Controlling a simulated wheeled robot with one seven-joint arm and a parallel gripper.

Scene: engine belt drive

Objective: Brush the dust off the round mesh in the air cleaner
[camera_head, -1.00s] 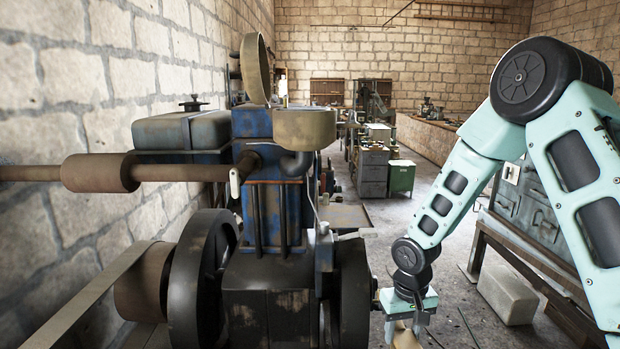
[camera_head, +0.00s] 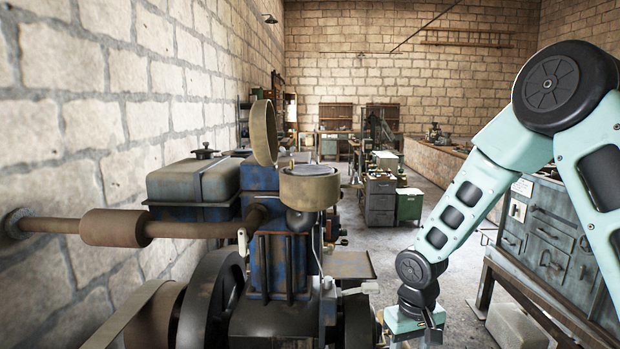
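The air cleaner (camera_head: 310,191) is a round tan bowl on top of the blue engine. Its round lid (camera_head: 263,133) stands open, tilted upright at the bowl's left. A greyish round surface, the mesh (camera_head: 309,170), shows in the bowl's open top; dust on it is too small to make out. My gripper (camera_head: 413,338) points down at the bottom edge, right of the engine and well below and apart from the air cleaner. Its fingers are mostly cut off by the frame, so what it holds cannot be seen.
The engine (camera_head: 270,262) has a flywheel (camera_head: 212,305) at its left and a grey tank (camera_head: 194,181) behind. A brown exhaust pipe (camera_head: 195,230) runs left to the wall. The air above the bowl is clear.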

